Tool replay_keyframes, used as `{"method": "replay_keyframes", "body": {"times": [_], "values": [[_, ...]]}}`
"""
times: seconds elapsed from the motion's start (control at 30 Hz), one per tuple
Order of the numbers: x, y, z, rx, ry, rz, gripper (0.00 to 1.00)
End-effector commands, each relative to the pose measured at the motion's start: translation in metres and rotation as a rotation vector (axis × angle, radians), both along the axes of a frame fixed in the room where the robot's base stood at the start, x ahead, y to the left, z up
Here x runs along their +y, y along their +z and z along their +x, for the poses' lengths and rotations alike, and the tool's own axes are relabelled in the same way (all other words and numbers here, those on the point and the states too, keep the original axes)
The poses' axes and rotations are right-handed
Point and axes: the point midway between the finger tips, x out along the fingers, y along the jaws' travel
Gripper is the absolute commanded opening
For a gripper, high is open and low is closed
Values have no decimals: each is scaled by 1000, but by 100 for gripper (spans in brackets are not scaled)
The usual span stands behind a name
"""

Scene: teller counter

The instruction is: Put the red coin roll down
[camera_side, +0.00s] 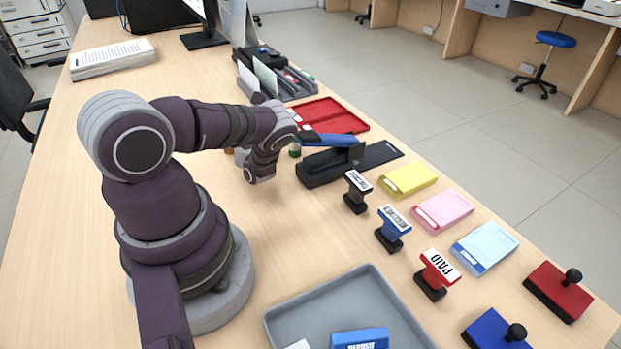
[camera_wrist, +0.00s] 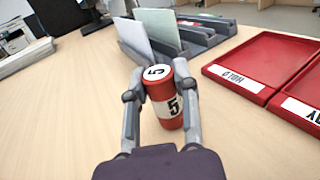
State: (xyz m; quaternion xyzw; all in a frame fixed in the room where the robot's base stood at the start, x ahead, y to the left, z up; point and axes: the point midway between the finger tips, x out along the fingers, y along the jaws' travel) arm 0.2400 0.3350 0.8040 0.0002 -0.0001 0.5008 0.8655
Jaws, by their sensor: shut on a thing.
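A red coin roll (camera_wrist: 168,112) with a white band and a "5" on its top and side stands between the fingers of my gripper (camera_wrist: 159,90) in the wrist view. The fingers are shut on it from left and right. More red shows just behind its top right; I cannot tell if that is a second roll. The roll's lower end appears close to the wooden counter, but I cannot tell whether it touches.
Red trays (camera_wrist: 262,62) lie right of the roll, with a card organizer (camera_wrist: 165,40) behind it. In the side view, a black device with a blue handle (camera_side: 330,139), a green roll (camera_side: 295,150), stamps and a grey tray (camera_side: 290,318) are nearby. Bare counter lies left.

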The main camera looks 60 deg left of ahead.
Motion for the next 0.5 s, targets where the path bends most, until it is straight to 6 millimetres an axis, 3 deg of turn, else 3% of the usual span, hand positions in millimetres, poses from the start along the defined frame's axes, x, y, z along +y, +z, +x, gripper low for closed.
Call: {"method": "replay_keyframes", "body": {"times": [0.1,0.13,0.3,0.5], "values": [[0,-2,0,0,-2,1,0],[0,-3,0,0,-1,0,28],[0,-2,0,0,-1,0,50],[0,-2,0,0,-1,0,53]]}}
